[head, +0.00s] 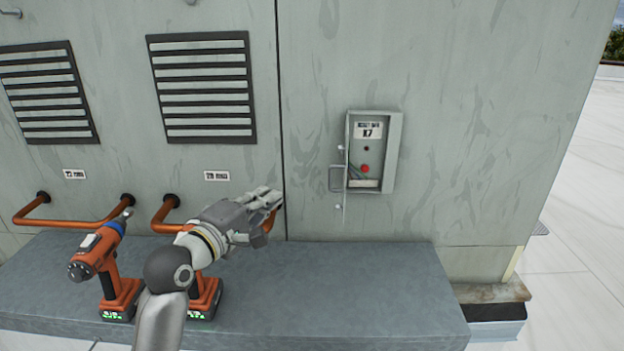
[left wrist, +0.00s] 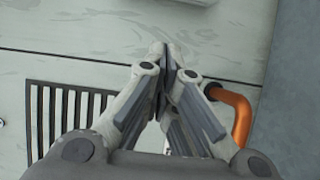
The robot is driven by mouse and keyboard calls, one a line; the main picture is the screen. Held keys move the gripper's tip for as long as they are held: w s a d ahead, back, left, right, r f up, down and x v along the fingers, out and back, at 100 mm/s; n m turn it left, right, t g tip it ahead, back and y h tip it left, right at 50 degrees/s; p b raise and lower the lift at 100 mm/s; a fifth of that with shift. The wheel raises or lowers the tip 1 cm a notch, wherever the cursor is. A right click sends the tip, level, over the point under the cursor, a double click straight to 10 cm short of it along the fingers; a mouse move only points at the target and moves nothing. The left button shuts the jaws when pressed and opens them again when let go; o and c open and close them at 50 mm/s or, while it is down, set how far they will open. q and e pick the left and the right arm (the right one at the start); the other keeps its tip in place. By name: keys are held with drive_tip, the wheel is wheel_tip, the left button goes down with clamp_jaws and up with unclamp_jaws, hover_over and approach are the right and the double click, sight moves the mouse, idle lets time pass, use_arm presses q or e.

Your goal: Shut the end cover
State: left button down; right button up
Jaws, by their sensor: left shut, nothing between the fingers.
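The end cover looks to be the thin door (head: 345,168) of the grey wall box (head: 394,150). It stands open, hinged at the box's left side and seen nearly edge-on, with a small handle plate (head: 336,178) on it. Inside the box a red button and a label marked 17 show. My left gripper (head: 274,198) is in front of the wall, left of and below the box, apart from the door. In the left wrist view its fingers (left wrist: 167,62) are closed together with nothing between them. My right gripper is not in view.
A grey ledge (head: 330,290) runs below the wall. Two orange drills stand on it, one (head: 100,262) left of my arm and one (head: 206,295) partly behind it. Orange pipe handles (head: 60,224) stick out below the vents. The wall around the box is clear.

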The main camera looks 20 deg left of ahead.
use_arm(q)
drive_tip(key=w+d+p, duration=0.4)
drive_tip(key=w+d, duration=0.2)
drive_tip(key=w, duration=0.3)
drive_tip(key=shift+w+d, duration=0.15)
drive_tip(key=shift+w, duration=0.25)
